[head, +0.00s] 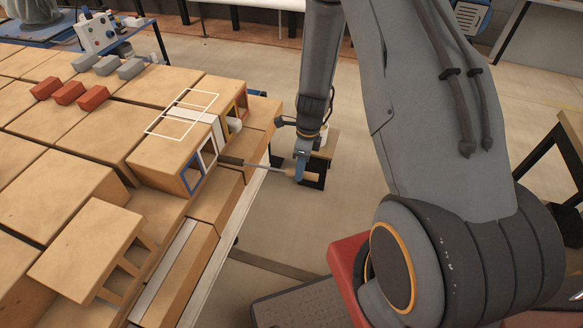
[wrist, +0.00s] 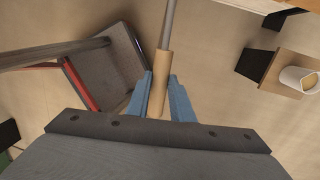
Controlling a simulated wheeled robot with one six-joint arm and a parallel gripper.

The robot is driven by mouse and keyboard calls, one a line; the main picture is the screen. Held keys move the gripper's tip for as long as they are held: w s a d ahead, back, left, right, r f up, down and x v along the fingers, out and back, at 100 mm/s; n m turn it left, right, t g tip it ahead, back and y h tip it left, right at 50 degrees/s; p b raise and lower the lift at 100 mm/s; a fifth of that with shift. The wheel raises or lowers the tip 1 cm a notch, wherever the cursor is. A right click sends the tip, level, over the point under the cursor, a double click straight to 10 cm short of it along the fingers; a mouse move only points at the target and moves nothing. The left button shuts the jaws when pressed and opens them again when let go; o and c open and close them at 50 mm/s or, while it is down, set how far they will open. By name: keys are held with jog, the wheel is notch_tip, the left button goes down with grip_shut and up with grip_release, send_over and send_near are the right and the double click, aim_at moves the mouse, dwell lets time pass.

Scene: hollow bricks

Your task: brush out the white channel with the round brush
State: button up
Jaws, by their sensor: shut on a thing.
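My gripper (head: 303,168) is shut on the wooden handle of the round brush (head: 272,168). In the wrist view my blue fingers (wrist: 161,95) sit on either side of the handle (wrist: 158,85), with the grey rod running up out of view. In the head view the rod points left to a dark bristle head. The white channel (head: 208,153) is the white-framed opening in the hollow brick's side, between blue and yellow frames. The bristle tip is at its right edge; I cannot tell whether it is inside.
A blue-framed opening (head: 191,175) is beside the white one; yellow (head: 230,112) and red (head: 242,103) frames are farther along. A white rounded thing (head: 234,126) sits by the yellow frame. A small stand with a white cup (wrist: 300,79) is near my gripper. Red bricks (head: 68,93) lie on top.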

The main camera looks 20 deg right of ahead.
aim_at(315, 175)
jog(key=s+d, duration=0.3)
jog(key=d, duration=0.2)
jog(key=shift+s, duration=0.35)
jog(key=shift+w+a, duration=0.1)
dwell(0.6)
